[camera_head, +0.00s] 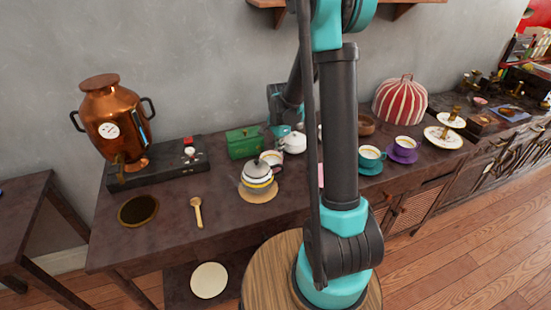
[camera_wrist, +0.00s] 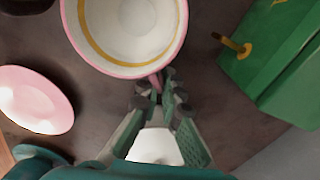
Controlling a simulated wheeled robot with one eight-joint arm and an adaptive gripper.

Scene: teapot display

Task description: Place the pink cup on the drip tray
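The pink cup (camera_wrist: 130,25) fills the top of the wrist view, upright, with a pink rim and a gold band inside. It looks empty. My gripper (camera_wrist: 157,88) is at its handle, with the fingertips close on both sides of it. The cup looks larger than the pink saucer (camera_wrist: 38,98) and seems raised above it. In the head view the cup (camera_head: 270,157) shows behind the teapot, and my arm hides much of the saucer. The drip tray (camera_head: 138,210), dark and round with a brass rim, lies bare at the left front of the table.
A striped teapot (camera_head: 257,180) stands on a round mat between cup and tray. A wooden spoon (camera_head: 197,211) lies right of the tray. A copper samovar (camera_head: 112,120) stands behind it. A green box (camera_head: 243,142) and a white pot (camera_head: 293,142) are near the cup.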

